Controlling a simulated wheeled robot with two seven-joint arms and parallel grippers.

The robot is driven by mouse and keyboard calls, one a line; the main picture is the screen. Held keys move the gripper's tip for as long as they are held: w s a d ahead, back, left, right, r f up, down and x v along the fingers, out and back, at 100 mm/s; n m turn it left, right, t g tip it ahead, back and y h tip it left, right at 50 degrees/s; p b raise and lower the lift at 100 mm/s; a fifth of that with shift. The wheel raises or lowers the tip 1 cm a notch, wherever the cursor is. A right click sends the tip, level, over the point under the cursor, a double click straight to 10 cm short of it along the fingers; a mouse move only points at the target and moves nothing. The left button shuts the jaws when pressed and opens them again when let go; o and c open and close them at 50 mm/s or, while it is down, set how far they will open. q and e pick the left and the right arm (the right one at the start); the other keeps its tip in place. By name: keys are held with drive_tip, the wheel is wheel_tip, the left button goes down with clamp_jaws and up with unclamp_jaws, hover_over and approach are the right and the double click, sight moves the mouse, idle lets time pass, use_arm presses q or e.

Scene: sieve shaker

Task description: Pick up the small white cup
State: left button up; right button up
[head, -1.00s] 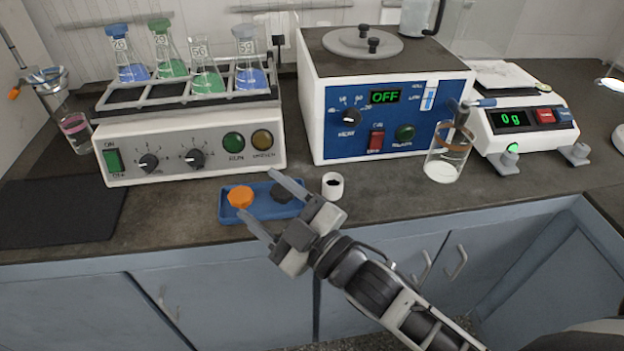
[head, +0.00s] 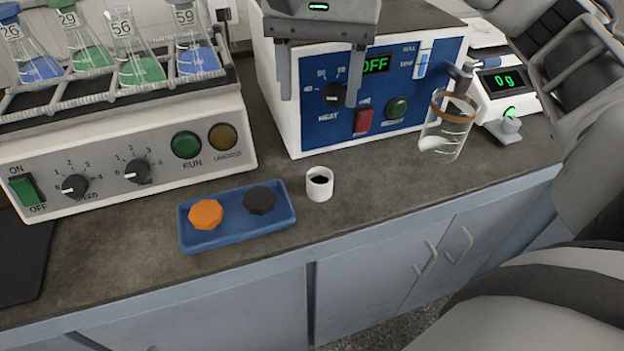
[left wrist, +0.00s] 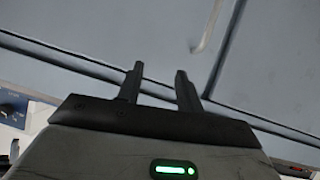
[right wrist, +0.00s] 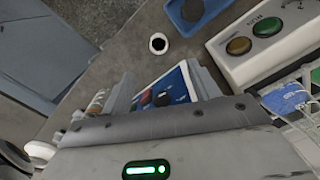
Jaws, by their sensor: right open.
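The small white cup (head: 320,184) stands upright on the bench with a dark inside, just right of a blue tray. It also shows in the right wrist view (right wrist: 158,44), beyond the fingertips. My right gripper (head: 319,97) is open and empty, its fingers pointing down above and behind the cup, in front of the blue-panelled device. It does not touch the cup. My left gripper (left wrist: 160,70) shows only in its own wrist view, with its fingers apart and empty, facing cabinet fronts.
The blue tray (head: 240,232) holds an orange piece (head: 206,214) and a black piece (head: 259,199). A glass beaker (head: 447,128) stands to the right. The flask shaker (head: 100,168) is at left, the heater box (head: 310,125) behind. Bench between cup and beaker is clear.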

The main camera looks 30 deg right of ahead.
sight(320, 170)
drive_tip(key=f, duration=1)
drive_tip(key=f+b, duration=0.1)
drive_tip(key=f, duration=0.4)
drive_tip(key=shift+w+d+f, duration=0.1)
drive_tip(key=shift+d+f, duration=0.1)
drive_tip(key=shift+d, duration=0.1)
drive_tip(key=c, duration=1.1)
